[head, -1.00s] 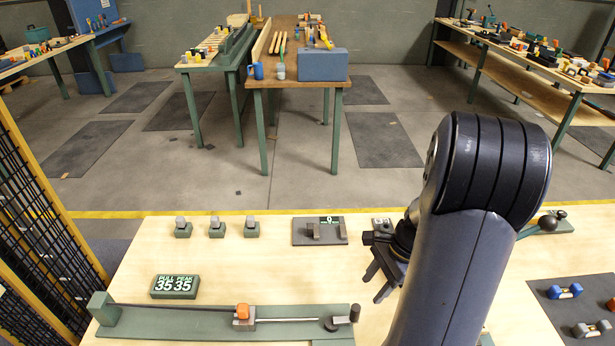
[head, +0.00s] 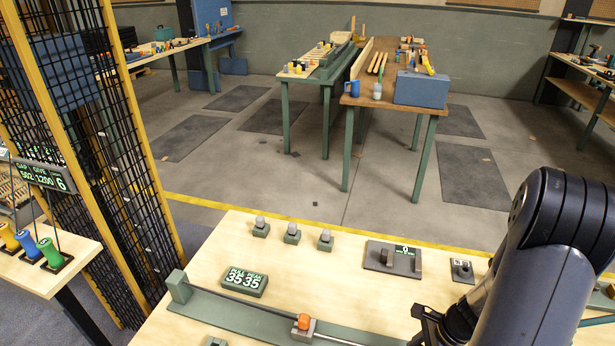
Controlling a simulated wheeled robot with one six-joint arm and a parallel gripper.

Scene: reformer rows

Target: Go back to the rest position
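My arm rises at the right of the head view, over the near wooden table (head: 330,275). My gripper (head: 418,325) is low in the picture, above the table's front part, to the right of the green rail (head: 240,318) with its orange-topped slider (head: 303,324). Its dark fingers show only in part, so whether they are open or shut is not clear. I see nothing held between them.
On the table stand several small grey-topped blocks (head: 292,234), a display reading 35 35 (head: 243,281) and a dark plate (head: 393,258). A yellow-framed mesh fence (head: 90,130) stands left. Beyond is open floor, with a workbench bearing a blue box (head: 421,88).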

